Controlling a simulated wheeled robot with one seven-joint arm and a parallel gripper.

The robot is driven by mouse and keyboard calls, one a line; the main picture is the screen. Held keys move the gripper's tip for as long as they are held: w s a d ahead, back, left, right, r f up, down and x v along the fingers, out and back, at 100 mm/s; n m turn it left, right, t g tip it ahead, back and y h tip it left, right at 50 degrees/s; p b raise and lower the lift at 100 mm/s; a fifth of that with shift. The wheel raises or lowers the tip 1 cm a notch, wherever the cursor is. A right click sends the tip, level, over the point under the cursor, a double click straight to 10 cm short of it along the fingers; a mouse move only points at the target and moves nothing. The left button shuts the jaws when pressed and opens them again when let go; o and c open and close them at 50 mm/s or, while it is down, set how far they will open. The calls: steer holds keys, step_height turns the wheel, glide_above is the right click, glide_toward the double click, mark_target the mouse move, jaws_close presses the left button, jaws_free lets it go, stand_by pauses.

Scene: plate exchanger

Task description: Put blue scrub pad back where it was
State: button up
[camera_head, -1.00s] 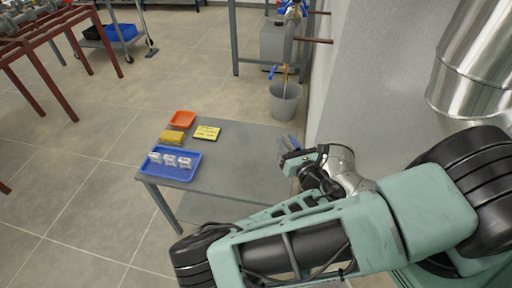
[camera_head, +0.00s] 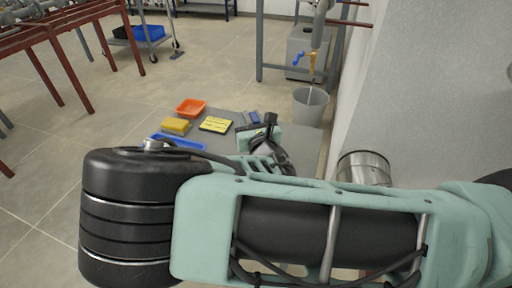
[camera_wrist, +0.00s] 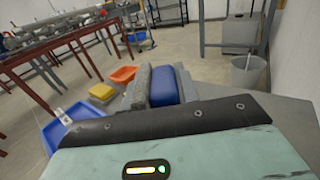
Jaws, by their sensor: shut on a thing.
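My gripper (camera_wrist: 162,87) is shut on the blue scrub pad (camera_wrist: 166,86), which shows between the grey fingers in the wrist view. In the head view the gripper (camera_head: 258,124) is over the right part of the grey table (camera_head: 305,140), with the pad (camera_head: 252,117) as a small blue patch by the fingers. I cannot tell whether the pad touches the table. A yellow sponge (camera_head: 176,126) lies on the left part of the table, beside an orange tray (camera_head: 191,106). The sponge also shows in the wrist view (camera_wrist: 102,91).
A yellow sign-like pad (camera_head: 215,124) lies between the sponge and my gripper. A grey bucket (camera_head: 310,105) stands behind the table, near the wall on the right.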

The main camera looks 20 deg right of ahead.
steer(key=shift+f+b, duration=0.55)
steer(key=shift+f, duration=2.8)
steer(key=shift+f, duration=0.2)
steer(key=o, duration=1.1)
steer(key=shift+r, duration=0.1)
steer(key=shift+c, duration=0.2)
